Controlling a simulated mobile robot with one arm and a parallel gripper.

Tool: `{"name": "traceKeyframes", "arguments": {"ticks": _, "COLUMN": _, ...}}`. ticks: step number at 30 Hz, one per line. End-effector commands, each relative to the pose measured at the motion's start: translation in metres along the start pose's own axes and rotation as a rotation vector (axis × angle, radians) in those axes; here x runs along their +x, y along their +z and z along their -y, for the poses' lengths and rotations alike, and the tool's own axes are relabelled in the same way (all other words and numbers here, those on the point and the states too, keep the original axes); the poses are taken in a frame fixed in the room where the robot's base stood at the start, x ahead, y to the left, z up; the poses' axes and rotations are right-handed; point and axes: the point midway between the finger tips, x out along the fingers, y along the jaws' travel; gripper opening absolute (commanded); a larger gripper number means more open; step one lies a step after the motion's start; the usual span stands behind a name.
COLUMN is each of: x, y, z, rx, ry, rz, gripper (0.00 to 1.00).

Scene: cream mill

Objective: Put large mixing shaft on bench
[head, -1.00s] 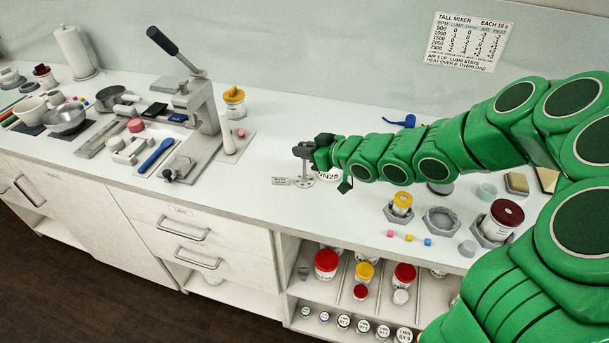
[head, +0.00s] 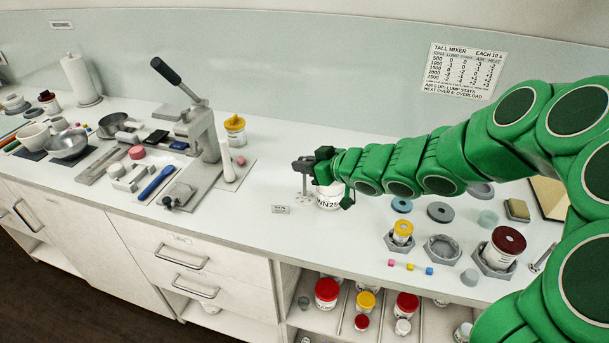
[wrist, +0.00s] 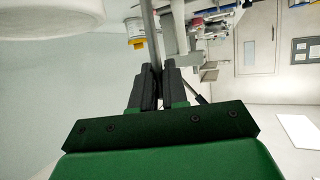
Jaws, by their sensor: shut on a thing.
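My gripper (head: 318,170) is shut on a thin grey rod (wrist: 148,30), which I take to be the large mixing shaft. In the wrist view the rod runs between the two dark fingers and out past their tips. In the head view a grey piece (head: 303,165) with a thin stem below it shows at the fingertips, above the white bench (head: 245,235). The exact shape of the shaft's end is too small to tell.
A white jar marked WN25 (head: 328,202) stands just below my gripper, close to the stem. A small label (head: 280,209) stands to its left. A lever press (head: 200,135) is farther left. Grey holders with jars (head: 402,236) stand right. Bare bench lies left of the label.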

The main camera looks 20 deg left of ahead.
Motion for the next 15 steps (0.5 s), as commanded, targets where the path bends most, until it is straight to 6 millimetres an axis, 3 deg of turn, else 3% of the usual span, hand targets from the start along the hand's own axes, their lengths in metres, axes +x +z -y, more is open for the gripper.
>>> {"name": "traceKeyframes", "arguments": {"ticks": 15, "x": -0.032, "y": -0.077, "z": -0.001, "rx": -0.006, "ry": 0.004, "rz": -0.003, "gripper": 0.0}}
